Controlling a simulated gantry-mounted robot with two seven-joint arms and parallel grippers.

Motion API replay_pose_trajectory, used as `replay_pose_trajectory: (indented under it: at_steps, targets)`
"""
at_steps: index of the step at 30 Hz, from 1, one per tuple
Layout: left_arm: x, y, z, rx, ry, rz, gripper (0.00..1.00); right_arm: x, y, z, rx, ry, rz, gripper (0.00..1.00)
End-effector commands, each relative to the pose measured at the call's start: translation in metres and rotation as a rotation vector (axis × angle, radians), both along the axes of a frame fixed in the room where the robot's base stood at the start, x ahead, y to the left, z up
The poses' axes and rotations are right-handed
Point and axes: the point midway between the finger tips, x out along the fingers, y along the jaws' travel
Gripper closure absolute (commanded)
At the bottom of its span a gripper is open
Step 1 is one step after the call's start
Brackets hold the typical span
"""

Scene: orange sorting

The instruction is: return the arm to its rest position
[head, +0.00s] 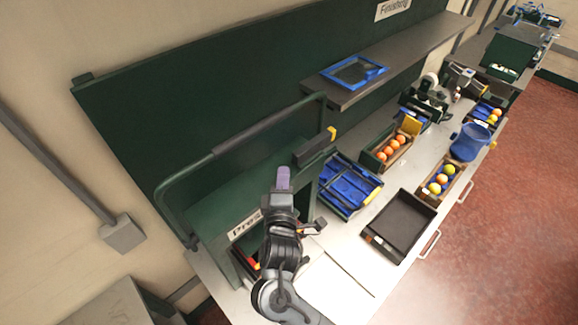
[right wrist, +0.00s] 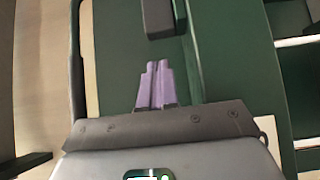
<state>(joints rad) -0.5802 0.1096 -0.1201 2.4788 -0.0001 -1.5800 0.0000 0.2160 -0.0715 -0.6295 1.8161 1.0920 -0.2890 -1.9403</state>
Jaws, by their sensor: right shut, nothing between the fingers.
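My right arm reaches up from the bottom of the head view. Its gripper (head: 283,178) has purple fingers and is above the green press-like machine (head: 225,215) at the left end of the bench. In the right wrist view the purple fingers (right wrist: 155,84) are together with nothing between them. Beyond the fingertips there is a dark block (right wrist: 160,18) and a green surface. My left gripper is not in view.
A bent green bar (head: 240,140) runs above the machine, close to my gripper. On the bench (head: 335,290) are a blue crate (head: 348,187), a black tray (head: 400,225) and boxes with orange (head: 390,150) and mixed (head: 440,180) balls. A shelf (head: 400,62) holds a blue-framed tray (head: 353,72).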

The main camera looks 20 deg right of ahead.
Motion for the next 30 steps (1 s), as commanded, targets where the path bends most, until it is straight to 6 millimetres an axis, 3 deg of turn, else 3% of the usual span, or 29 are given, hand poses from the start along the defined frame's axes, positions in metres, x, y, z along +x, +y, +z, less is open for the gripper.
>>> replay_pose_trajectory:
  at_steps: [6,12,23,26,30]
  targets:
    - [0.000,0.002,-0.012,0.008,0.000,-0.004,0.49,-0.043,0.018,-0.002,0.005,-0.001,0.002,1.00]
    - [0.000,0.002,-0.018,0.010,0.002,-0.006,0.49,-0.073,0.031,0.000,0.003,-0.001,0.002,1.00]
    - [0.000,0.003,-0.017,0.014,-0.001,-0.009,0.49,-0.097,0.038,-0.006,0.000,0.018,0.001,1.00]
    - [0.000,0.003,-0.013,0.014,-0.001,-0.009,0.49,-0.106,0.032,-0.027,-0.014,0.068,-0.009,1.00]
    - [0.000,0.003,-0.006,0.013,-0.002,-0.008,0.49,-0.126,-0.007,-0.063,-0.045,0.158,-0.064,1.00]
